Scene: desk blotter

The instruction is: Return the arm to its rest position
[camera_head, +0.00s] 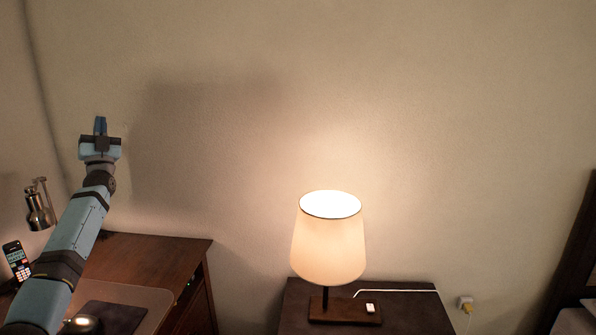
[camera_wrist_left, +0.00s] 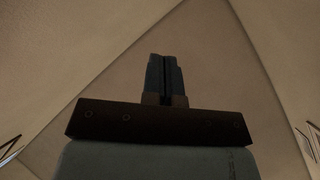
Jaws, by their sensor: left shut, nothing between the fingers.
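My left arm comes in from the lower left in the head view and reaches up in front of the wall. My left gripper (camera_head: 100,125) is at its upper end, raised above the desk, shut and empty. In the left wrist view the gripper (camera_wrist_left: 166,75) points up, its two fingers together with nothing between them. My right gripper is not in view.
A brown desk (camera_head: 150,256) with a blotter (camera_head: 140,294) stands at lower left, partly behind my arm. A metal desk lamp (camera_head: 38,210) and a phone (camera_head: 16,260) are left of the arm. A lit table lamp (camera_head: 328,245) stands on a nightstand (camera_head: 408,312).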

